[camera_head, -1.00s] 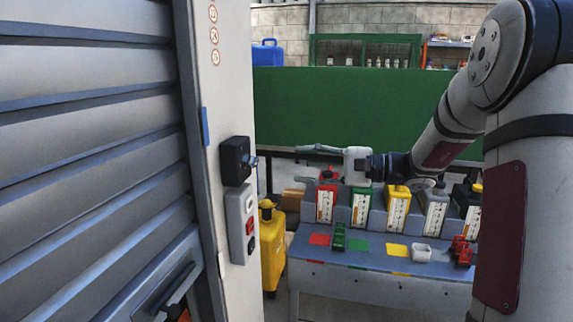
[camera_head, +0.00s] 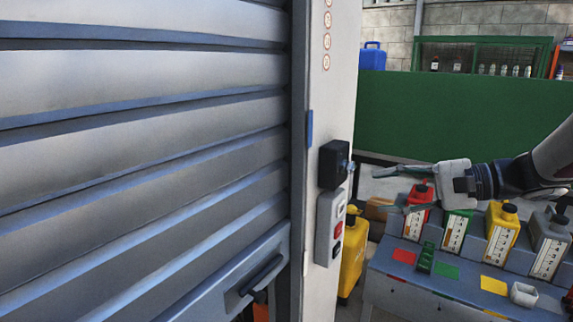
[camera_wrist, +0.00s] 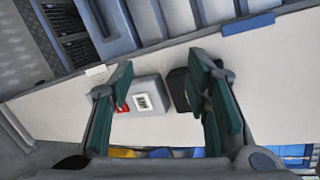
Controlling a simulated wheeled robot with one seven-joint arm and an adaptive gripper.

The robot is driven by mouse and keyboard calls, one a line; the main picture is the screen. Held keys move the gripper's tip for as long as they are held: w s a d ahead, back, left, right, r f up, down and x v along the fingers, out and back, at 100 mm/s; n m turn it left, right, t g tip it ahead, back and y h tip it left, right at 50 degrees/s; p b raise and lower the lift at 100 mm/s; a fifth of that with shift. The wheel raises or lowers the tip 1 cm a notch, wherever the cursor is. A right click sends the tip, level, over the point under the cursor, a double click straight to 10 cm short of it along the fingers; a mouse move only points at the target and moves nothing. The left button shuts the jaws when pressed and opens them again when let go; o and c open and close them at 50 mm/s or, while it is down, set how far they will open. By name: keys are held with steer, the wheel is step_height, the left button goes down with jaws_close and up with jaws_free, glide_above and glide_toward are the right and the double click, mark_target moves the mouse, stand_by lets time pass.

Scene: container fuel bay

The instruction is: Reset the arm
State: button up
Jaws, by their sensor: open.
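My gripper (camera_head: 388,188) is open and empty. In the head view it points left toward the black switch box (camera_head: 333,165) on the pale door post. A gap shows between the fingertips and that box. In the wrist view the two green-lined fingers of my gripper (camera_wrist: 163,75) stand apart, with the post's face beyond them. The black box (camera_wrist: 179,90) shows there, partly hidden by the right finger. The grey button panel (camera_wrist: 148,94) lies between the fingers, its red button by the left finger.
A grey roller shutter (camera_head: 130,130) fills the left. Below my gripper, a grey bench (camera_head: 400,290) holds red (camera_head: 419,194), green, yellow (camera_head: 502,226) and grey cans. A yellow jug (camera_head: 352,262) stands behind the post. A green barrier (camera_head: 450,120) runs behind.

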steer(key=s+a+n+g+h+p, duration=0.1)
steer(key=s+a+n+g+h, duration=0.2)
steer(key=s, duration=0.5)
steer(key=s+a+n+g+h+p, duration=0.1)
steer(key=s+a+h, duration=0.1)
steer(key=s+a, duration=0.4)
steer(key=s+d+n+t+h+p, duration=0.1)
steer(key=s+d+n+h, duration=0.1)
steer(key=s, duration=0.5)
steer(key=s+d+n+t+h+p, duration=0.1)
steer(key=s+d+n+h+p, duration=0.1)
steer(key=s+h, duration=0.4)
steer(key=s+d+n, duration=0.1)
steer(key=s+d, duration=0.1)
steer(key=shift+d+f+n, duration=0.2)
steer(key=shift+d+n, duration=0.1)
steer(key=shift+d, duration=0.05)
